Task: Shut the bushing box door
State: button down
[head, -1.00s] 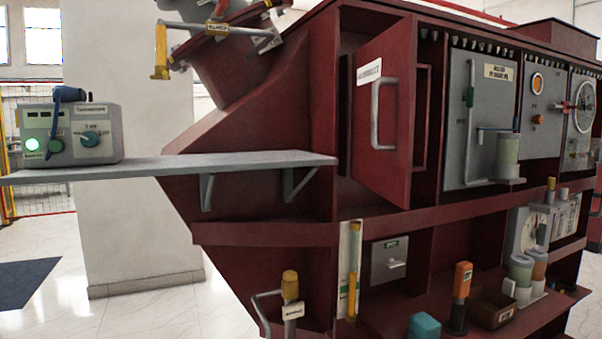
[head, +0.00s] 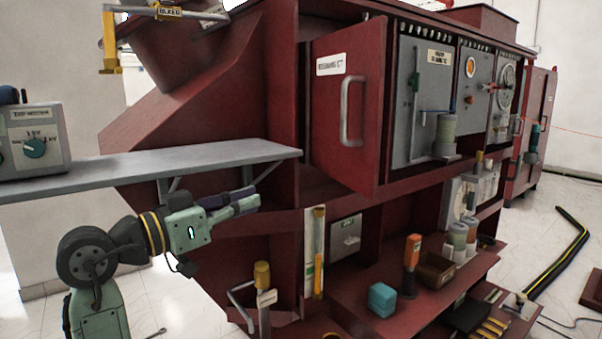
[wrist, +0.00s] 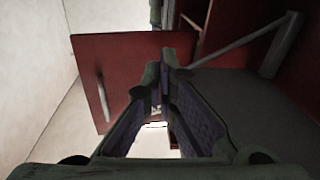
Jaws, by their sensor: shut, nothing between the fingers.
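The red door (head: 352,75) with a white label and a grey bar handle (head: 352,110) stands swung out from the red cabinet in the head view. The label text is too blurred to read surely. In the wrist view a red panel (wrist: 125,50) with a grey bar handle (wrist: 103,97) lies beyond the fingers; it looks like the same door. My gripper (head: 252,201) is left of the door and lower, just under the grey shelf, and apart from the door. Its fingers are shut and empty; they also show in the wrist view (wrist: 160,75).
The grey shelf (head: 200,158) juts left from the cabinet above my gripper, with a bracket (wrist: 265,45) on its underside. A control box (head: 35,140) sits on it. A yellow-topped post (head: 262,290), teal box (head: 382,299) and orange-topped tool (head: 411,265) stand on the lower level.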

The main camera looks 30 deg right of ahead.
aim_at(367, 182)
jog(key=s+r+m+g, duration=0.4)
jog(key=s+m+g, duration=0.15)
jog(key=s, duration=0.25)
jog(key=shift+n+g+y, duration=0.3)
jog(key=shift+n+g, duration=0.05)
jog(key=shift+g, duration=0.1)
jog(key=d+p, duration=0.1)
jog(key=d, duration=0.3)
jog(key=s+d+p, duration=0.1)
jog(key=d, duration=0.3)
jog(key=s+d+p, duration=0.1)
jog(key=d, duration=0.3)
jog(key=shift+s+d, duration=0.15)
jog(key=shift+d, duration=0.2)
jog(key=shift+s+d+f+p, duration=0.15)
jog(key=shift+d+p, duration=0.25)
jog(key=shift+d, duration=0.25)
jog(key=shift+d, duration=0.1)
